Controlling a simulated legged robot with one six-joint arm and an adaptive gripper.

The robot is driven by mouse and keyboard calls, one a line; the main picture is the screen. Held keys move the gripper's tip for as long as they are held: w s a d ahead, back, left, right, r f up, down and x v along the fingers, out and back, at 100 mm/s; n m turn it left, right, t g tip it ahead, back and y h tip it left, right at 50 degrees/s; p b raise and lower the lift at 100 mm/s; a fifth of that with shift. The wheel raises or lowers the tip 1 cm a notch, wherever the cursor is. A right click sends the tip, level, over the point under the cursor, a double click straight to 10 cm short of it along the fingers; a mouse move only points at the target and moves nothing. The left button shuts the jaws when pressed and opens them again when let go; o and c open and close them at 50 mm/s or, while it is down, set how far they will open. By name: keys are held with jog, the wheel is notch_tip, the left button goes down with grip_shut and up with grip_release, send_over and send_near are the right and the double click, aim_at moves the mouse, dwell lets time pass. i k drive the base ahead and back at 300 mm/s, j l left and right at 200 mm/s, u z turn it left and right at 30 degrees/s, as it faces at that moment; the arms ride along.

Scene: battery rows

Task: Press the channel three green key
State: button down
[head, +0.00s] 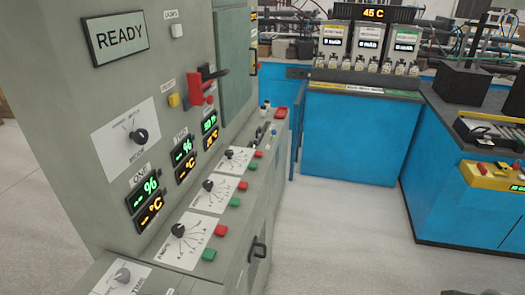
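A grey control cabinet (90,75) fills the left. On its sloping ledge are three white dial plates in a row, each with a black knob and a red and a green key to its right. The farthest plate (238,160), below the third display column, has a small green key (251,167) under a red key (256,153); its channel label is not readable. The middle plate has a green key (235,202), and the nearest, below the display marked ONE, has another green key (209,254).
A READY screen (120,38), a yellow button (173,100) and a red lever switch (203,90) are on the cabinet face. A black handle (258,247) sticks out below the ledge. Blue benches (360,140) stand behind and right. The pale floor (340,240) between is clear.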

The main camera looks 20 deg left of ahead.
aim_at(252, 166)
jog(key=i, duration=2.4)
jog(key=u, duration=2)
